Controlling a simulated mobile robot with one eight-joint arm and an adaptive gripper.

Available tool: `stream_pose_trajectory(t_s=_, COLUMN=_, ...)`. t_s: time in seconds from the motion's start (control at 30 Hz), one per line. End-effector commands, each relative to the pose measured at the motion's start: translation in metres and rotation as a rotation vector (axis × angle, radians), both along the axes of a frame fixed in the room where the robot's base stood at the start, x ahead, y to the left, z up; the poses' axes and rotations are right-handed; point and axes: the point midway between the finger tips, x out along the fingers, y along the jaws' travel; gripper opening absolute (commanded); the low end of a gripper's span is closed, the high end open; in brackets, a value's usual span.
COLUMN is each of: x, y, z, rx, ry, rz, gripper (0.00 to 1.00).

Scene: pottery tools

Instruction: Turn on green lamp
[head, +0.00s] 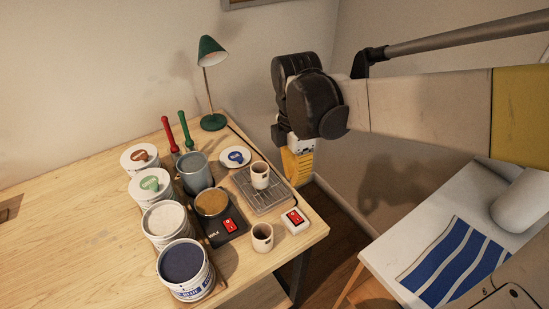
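The green lamp (212,52) stands at the far edge of the wooden table, against the wall. A white switch box with a red rocker (295,219) sits near the table's right front corner. A second red switch is on a black device (229,225) left of it. My gripper (297,178) hangs right of the table's far end, pointing down, apart from lamp and switches. Its fingers are seen too edge-on to tell whether they are open.
Paint cans (187,273) line the middle of the table. Small cups (262,238), a wire rack (268,190), a white dish (235,157) and red and green tools (170,133) crowd the right part. The table's left is mostly clear. A white table (400,265) with blue-striped cloth stands right.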

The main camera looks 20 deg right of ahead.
Motion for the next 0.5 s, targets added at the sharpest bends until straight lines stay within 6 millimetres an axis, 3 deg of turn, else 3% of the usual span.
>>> stream_pose_trajectory(t_s=0.2, x=0.0072, y=0.0018, z=-0.0052, rx=0.006, ry=0.072, rz=0.169, gripper=0.0)
stream_pose_trajectory(t_s=0.5, x=0.0074, y=0.002, z=-0.0059, rx=0.009, ry=0.076, rz=0.185, gripper=0.0)
